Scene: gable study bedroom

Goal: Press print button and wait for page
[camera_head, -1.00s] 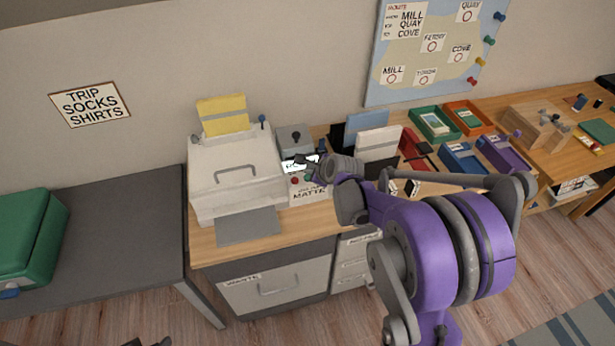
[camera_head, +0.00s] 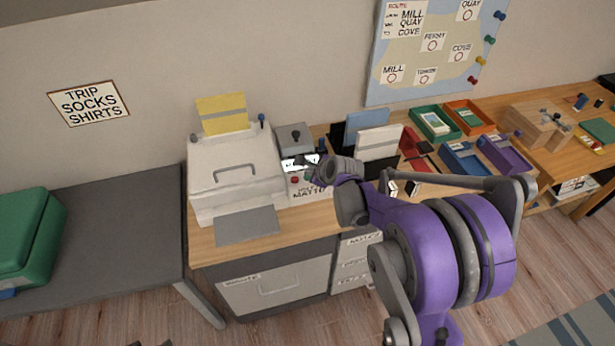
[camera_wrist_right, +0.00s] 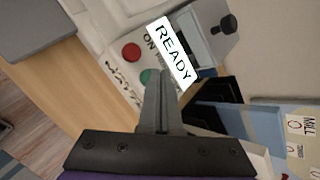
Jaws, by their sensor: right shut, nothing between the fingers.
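The white printer (camera_head: 230,170) stands on the wooden desk, with a yellow sheet (camera_head: 222,115) upright at its back and a bare grey tray (camera_head: 247,225) at its front. Beside it is a control panel with a red button (camera_wrist_right: 131,52), a green button (camera_wrist_right: 148,77) and a lit display (camera_wrist_right: 174,48) reading READY. My right gripper (camera_wrist_right: 160,76) is shut and empty. Its tips are at the green button and partly cover it; I cannot tell whether they touch or press it. In the head view it (camera_head: 309,170) hides part of the panel. My left gripper is not visible.
Upright blue and white folders (camera_head: 377,144) stand just right of the panel. Green (camera_head: 455,134), orange and other coloured trays lie farther right. A grey table (camera_head: 110,235) with a green case (camera_head: 28,240) is at the left. Drawers (camera_head: 275,285) are below the desk.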

